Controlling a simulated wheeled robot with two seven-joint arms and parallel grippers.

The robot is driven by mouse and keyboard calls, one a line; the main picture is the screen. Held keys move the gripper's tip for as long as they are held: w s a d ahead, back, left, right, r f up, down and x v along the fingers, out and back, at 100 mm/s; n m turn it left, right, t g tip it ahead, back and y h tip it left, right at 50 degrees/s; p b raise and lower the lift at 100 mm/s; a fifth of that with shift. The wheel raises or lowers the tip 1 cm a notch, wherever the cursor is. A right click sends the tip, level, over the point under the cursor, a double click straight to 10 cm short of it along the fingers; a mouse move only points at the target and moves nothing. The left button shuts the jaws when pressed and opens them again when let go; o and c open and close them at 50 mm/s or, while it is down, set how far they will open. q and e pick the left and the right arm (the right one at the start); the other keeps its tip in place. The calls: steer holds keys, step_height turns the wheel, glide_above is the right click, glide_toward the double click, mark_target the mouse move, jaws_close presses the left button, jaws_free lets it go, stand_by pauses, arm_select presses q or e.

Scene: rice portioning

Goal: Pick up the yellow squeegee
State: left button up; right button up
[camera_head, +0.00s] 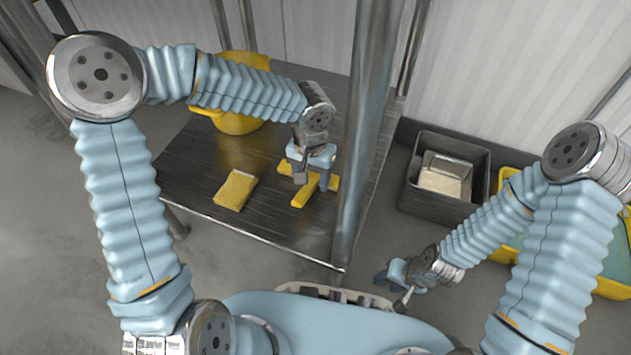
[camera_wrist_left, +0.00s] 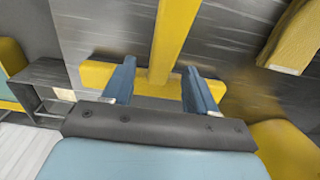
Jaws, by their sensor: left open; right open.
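The yellow squeegee (camera_head: 305,191) lies on the metal table (camera_head: 267,222), partly hidden by my left gripper (camera_head: 312,180) in the head view. In the left wrist view the squeegee (camera_wrist_left: 172,40) shows a long bar joined to a crosswise bar, like a T. My left gripper (camera_wrist_left: 160,80) is open there, its two blue fingers on either side of the long bar's line, over the crossbar. Whether the fingers touch it I cannot tell. My right gripper (camera_head: 393,284) is open and empty, low at the right, away from the table.
A yellow sponge-like block (camera_head: 236,189) lies on the table left of the squeegee. A yellow bucket (camera_head: 240,121) stands at the table's back. A metal post (camera_head: 363,130) rises at the table's right side. A grey bin (camera_head: 411,196) and a yellow tub (camera_head: 612,288) stand further right.

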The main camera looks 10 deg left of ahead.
arm_select(q)
step_height(320, 180, down, 3)
steer(key=shift+r, duration=0.2)
jaws_close()
steer(key=shift+r, duration=0.15)
